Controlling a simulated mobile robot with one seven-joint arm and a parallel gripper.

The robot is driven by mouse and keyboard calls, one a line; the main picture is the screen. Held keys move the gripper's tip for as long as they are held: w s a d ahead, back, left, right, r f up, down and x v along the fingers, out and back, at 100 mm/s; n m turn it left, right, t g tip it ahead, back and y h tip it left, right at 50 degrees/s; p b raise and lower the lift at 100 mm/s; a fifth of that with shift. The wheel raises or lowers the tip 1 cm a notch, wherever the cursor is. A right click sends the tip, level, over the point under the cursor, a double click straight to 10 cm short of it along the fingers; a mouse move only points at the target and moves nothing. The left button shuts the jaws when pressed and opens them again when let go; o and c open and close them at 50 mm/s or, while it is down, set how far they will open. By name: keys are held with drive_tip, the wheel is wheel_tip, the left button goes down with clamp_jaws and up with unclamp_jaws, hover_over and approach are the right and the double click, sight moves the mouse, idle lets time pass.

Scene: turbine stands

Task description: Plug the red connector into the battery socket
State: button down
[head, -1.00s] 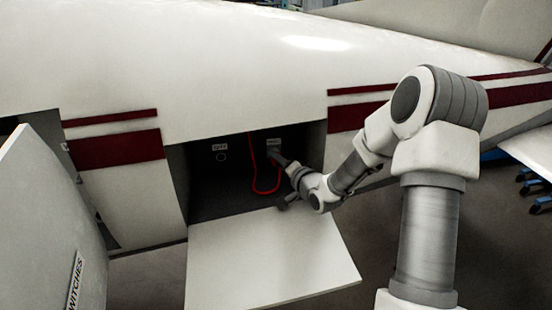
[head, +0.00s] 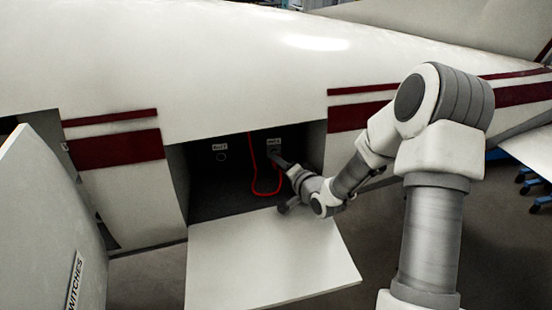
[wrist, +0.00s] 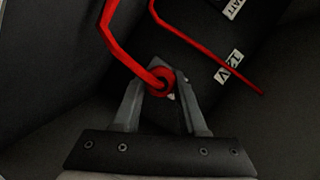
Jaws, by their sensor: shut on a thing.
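My gripper (wrist: 164,80) is shut on the red connector (wrist: 160,83), a ring-like red end between the fingertips, with a red cable running up from it. In the head view my gripper (head: 274,157) is inside the open bay, just below the right label, and hides the connector. The red cable (head: 254,180) hangs in a loop to its left. The battery socket (head: 221,157) shows as a small ring under the left label (head: 220,147), which appears to read BATT. It lies left of my gripper and apart from it. The BATT label also shows in the wrist view (wrist: 233,8).
A second label (head: 274,142) is on the bay's back wall at the right; it also shows in the wrist view (wrist: 229,67). The bay's pale door (head: 265,262) hangs open below. A panel marked SWITCHES (head: 45,220) stands at the left. The bay's left part is clear.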

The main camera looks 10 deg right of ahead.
drive_tip(key=shift+s, duration=1.4)
